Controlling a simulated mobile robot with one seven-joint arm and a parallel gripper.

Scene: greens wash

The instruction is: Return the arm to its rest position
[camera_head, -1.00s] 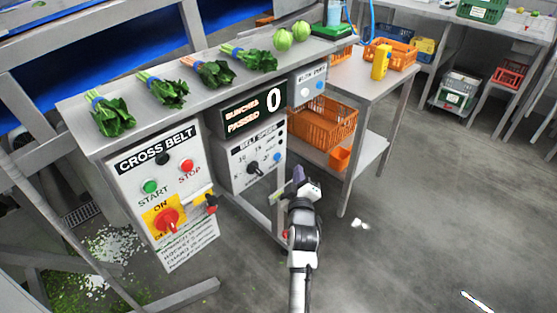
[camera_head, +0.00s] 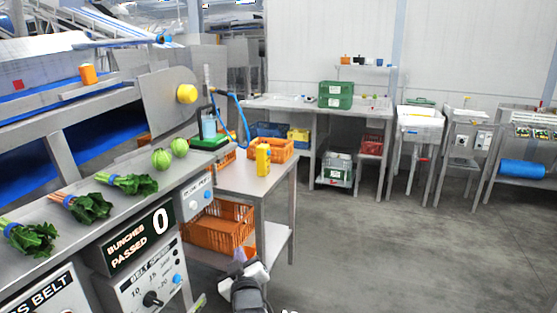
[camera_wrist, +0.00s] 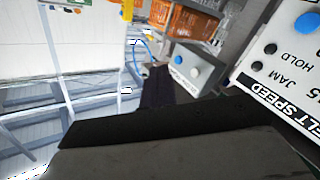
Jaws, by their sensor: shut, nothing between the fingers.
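My arm shows at the bottom middle of the head view, with only its end in the picture. My gripper (camera_head: 241,256) is a small purple-grey tip on a white wrist, in front of the side table's lower shelf. It is shut with nothing in it. The wrist view shows dark parts of my gripper (camera_wrist: 157,84) across the middle and bottom, with a tilted control box beyond them. The rest of my arm is out of the head view.
The control panel (camera_head: 140,285) and bench with leafy bunches (camera_head: 88,207) stand left of my gripper. A side table (camera_head: 250,181) with an orange crate (camera_head: 217,226) is just beyond it. Clear floor (camera_head: 390,250) lies to the right.

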